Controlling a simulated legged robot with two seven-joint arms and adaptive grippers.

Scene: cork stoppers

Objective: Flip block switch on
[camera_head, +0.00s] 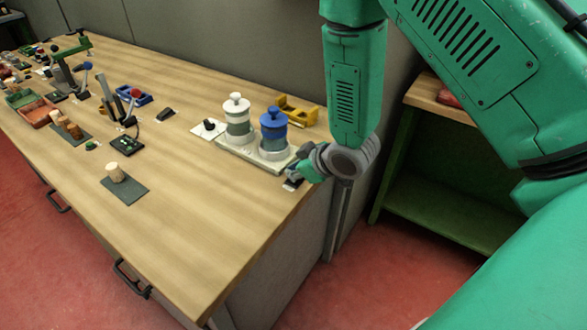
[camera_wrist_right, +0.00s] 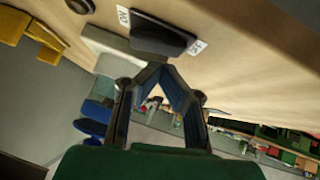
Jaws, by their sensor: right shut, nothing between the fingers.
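The block switch (camera_wrist_right: 163,36) is a black rocker in the right wrist view, with a small white label at each end. In the head view, a dark piece with a white label at the table's right edge (camera_head: 291,184) appears to be the same switch, partly hidden by my right gripper. My right gripper (camera_head: 299,172) is at that edge, beside the switch. In the right wrist view its fingertips (camera_wrist_right: 162,71) meet with nothing between them, close to the switch's lower side. I cannot tell whether they touch it. My left gripper is not in view.
A pale tray (camera_head: 228,147) holds a white-lidded jar (camera_head: 237,119) and a blue-lidded jar (camera_head: 273,133) just left of my gripper. A yellow holder (camera_head: 297,110) stands behind. A cork (camera_head: 115,173) stands on a dark mat. The front of the table is clear.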

